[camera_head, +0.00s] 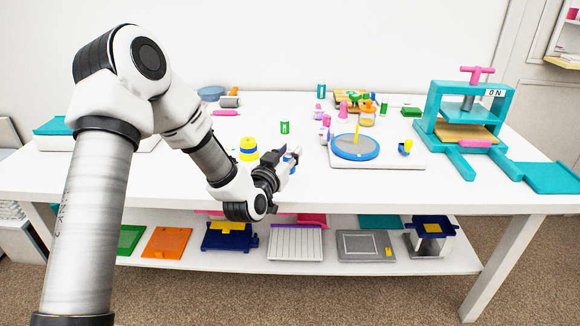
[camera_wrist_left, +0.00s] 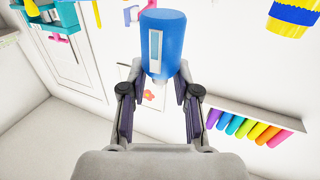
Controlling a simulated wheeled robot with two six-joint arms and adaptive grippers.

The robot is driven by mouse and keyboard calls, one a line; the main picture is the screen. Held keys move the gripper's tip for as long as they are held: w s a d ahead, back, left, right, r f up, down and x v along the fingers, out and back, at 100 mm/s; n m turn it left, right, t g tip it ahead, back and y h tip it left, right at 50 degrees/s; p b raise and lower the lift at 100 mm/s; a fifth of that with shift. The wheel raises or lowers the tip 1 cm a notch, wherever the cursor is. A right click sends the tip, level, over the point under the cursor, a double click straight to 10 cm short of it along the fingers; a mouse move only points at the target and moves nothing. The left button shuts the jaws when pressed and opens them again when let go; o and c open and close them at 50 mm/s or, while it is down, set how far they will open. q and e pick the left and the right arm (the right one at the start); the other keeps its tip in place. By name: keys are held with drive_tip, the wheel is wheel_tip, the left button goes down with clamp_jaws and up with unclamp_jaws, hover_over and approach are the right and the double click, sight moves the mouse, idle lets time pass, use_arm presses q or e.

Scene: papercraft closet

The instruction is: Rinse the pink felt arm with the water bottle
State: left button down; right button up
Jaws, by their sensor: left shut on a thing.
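My left gripper (camera_head: 287,160) is above the front middle of the white table and shut on a blue bottle. In the left wrist view the bottle (camera_wrist_left: 166,45) has a pale strip on its side and sits between the fingertips (camera_wrist_left: 159,82). In the head view the gripper mostly hides the bottle. Several pink pieces lie or stand on the table: a flat one (camera_head: 225,112) at the back left, and an upright one (camera_head: 343,109) back centre. I cannot tell for certain which is the felt arm. My right gripper is not in view.
A blue turntable (camera_head: 376,152) with a yellow upright stick stands right of my gripper. A yellow-and-blue roll (camera_head: 248,143) and a green can (camera_head: 284,127) are close by. A teal press (camera_head: 433,107) stands at the right. The table's front edge is just below.

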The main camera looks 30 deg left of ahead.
use_arm(q)
drive_tip(key=f, duration=0.3)
drive_tip(key=shift+w+d+f, duration=0.15)
drive_tip(key=shift+w, duration=0.2)
drive_tip(key=c, duration=0.8)
unclamp_jaws()
drive_tip(key=shift+s, duration=0.1)
drive_tip(key=shift+c, duration=0.2)
